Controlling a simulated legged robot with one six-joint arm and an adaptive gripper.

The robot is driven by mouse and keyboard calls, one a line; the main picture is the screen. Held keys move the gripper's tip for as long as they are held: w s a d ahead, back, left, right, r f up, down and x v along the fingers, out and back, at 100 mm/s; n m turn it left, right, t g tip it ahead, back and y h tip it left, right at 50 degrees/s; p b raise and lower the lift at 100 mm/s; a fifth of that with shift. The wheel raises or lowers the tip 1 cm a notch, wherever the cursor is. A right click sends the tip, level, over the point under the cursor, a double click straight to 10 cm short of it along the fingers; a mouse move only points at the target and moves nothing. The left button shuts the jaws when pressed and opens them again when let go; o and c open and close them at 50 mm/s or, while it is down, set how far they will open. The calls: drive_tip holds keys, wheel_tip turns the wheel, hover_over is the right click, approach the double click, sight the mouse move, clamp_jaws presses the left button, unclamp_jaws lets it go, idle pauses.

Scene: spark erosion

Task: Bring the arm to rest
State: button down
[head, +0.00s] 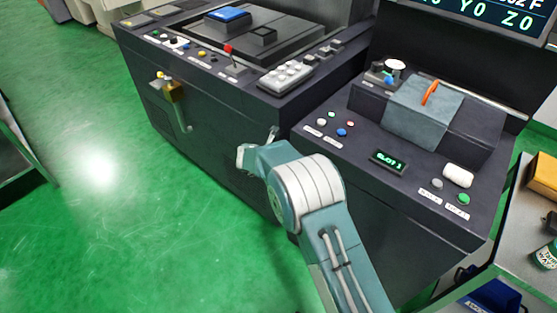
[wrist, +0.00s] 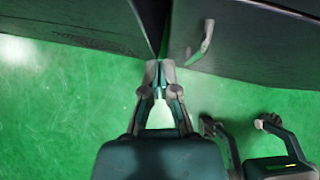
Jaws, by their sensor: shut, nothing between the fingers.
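My arm reaches up from the bottom of the head view, in teal and white, and bends at a white joint in front of the dark machine cabinets. I cannot tell whether the fingertips touch a cabinet.
The right console (head: 400,215) carries buttons and a small green display (head: 389,161). A grey shelf (head: 510,240) stands at right. Open green floor (head: 110,220) lies left.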

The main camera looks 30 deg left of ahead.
drive_tip(key=w+d+r+n+t+y, duration=0.1)
drive_tip(key=w+d+r+n+y, duration=0.2)
drive_tip(key=r, duration=0.8)
drive_tip(key=d+r+n+t+y, duration=0.1)
drive_tip(key=d+r+n, duration=0.4)
drive_tip(key=r, duration=0.6)
drive_tip(key=s+d+r+n+y, duration=0.2)
drive_tip(key=s+d+r+n, duration=0.1)
drive_tip(key=d+r+n, duration=0.7)
drive_tip(key=s+d+r+n+g, duration=0.2)
drive_tip(key=s+d+r+n, duration=0.3)
drive_tip(key=s+d+n, duration=0.55)
drive_tip(key=s+d+f+n+g+h, duration=0.1)
drive_tip(key=s+d+f+n+h, duration=0.2)
drive_tip(key=s+d, duration=0.6)
drive_tip(key=s+d+f+n+g+h, duration=0.2)
drive_tip(key=s+d+f+n, duration=0.1)
drive_tip(key=s+d, duration=0.6)
drive_tip(key=s+n, duration=0.1)
drive_tip(key=s, duration=0.1)
drive_tip(key=shift+s+d+f+n+h, duration=0.2)
drive_tip(key=shift+s+n+h, duration=0.15)
drive_tip(key=shift+s+h, duration=0.05)
